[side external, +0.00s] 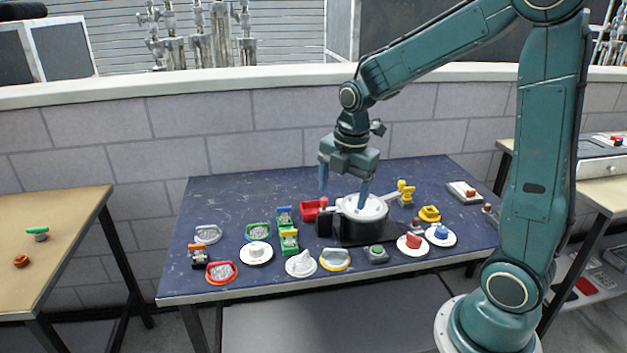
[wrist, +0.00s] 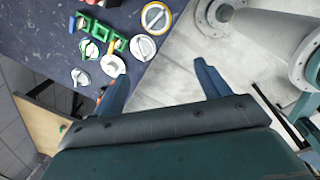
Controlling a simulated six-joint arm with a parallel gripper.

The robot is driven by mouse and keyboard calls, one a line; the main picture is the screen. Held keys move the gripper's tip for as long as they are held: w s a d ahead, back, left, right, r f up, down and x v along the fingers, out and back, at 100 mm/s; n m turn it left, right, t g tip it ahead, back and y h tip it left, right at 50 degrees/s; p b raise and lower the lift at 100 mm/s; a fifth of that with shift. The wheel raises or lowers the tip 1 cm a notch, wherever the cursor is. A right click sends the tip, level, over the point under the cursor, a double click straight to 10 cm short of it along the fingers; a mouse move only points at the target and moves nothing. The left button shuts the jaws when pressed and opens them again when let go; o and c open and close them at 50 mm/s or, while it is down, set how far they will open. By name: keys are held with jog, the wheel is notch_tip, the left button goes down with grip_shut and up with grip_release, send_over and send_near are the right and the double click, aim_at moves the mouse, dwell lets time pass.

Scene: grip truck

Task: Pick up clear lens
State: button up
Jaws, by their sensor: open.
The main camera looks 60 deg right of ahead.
aim_at(336, 249)
jog(key=w+d+f+n+g, duration=0.1)
jog(key=w+d+f+n, duration=0.2)
jog(key=f+n, duration=0.3)
jog(key=shift+d+f, duration=0.55)
jog(key=shift+f, duration=0.25)
jog(key=shift+w, duration=0.1)
jog(key=shift+f, duration=4.3)
jog(key=shift+f, duration=2.55)
jog(key=c, duration=0.8)
